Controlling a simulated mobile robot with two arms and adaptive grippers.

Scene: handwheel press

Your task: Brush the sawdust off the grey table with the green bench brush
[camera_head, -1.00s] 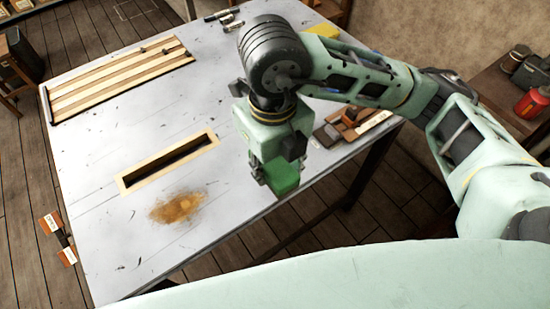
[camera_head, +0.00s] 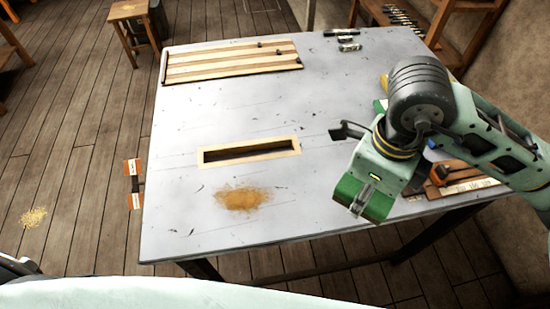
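The grey table (camera_head: 215,115) fills the middle of the head view. A tan patch of sawdust (camera_head: 242,198) lies on it near its front edge, in front of a wood-framed slot (camera_head: 250,151). My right gripper (camera_head: 364,201) is over the table's front right part, to the right of the sawdust and apart from it. It appears shut on the green bench brush (camera_head: 378,207), whose green block shows on both sides of a finger. The brush's bristles are hidden. My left gripper is out of view.
A striped wooden board (camera_head: 230,62) lies at the back left. Small cylinders (camera_head: 348,40) lie at the back edge. Wooden pieces (camera_head: 465,178) lie at the right, partly behind my arm. Another sawdust patch (camera_head: 33,217) is on the floor at left. The table's centre is clear.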

